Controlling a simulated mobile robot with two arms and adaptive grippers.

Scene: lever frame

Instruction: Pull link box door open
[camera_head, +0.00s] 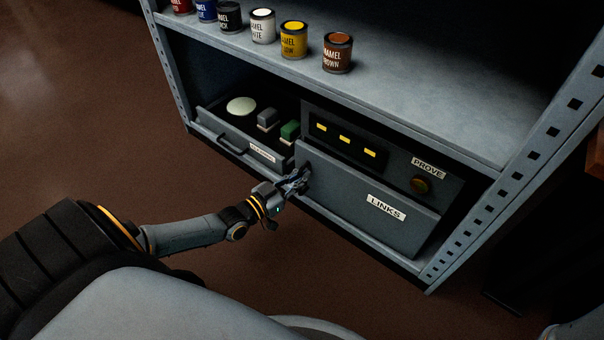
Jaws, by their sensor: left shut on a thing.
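The link box door (345,202) is a flat grey panel labelled LINKS on the lower shelf of the metal frame. It looks upright, and I cannot tell whether it stands slightly ajar. My left gripper (300,181) is at the door's left end, with its fingers shut on what seems to be the door's handle. The fingers hide the handle. Above the door is a dark panel with yellow marks (345,139) and a round button (420,185) under a PROVE label. My right gripper is not in view.
Left of the box, an open drawer (235,140) with its own handle holds a pale round thing (241,106), a grey block (267,118) and a green block (290,130). Paint tins (294,40) line the upper shelf (400,95). The brown floor (120,140) is clear.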

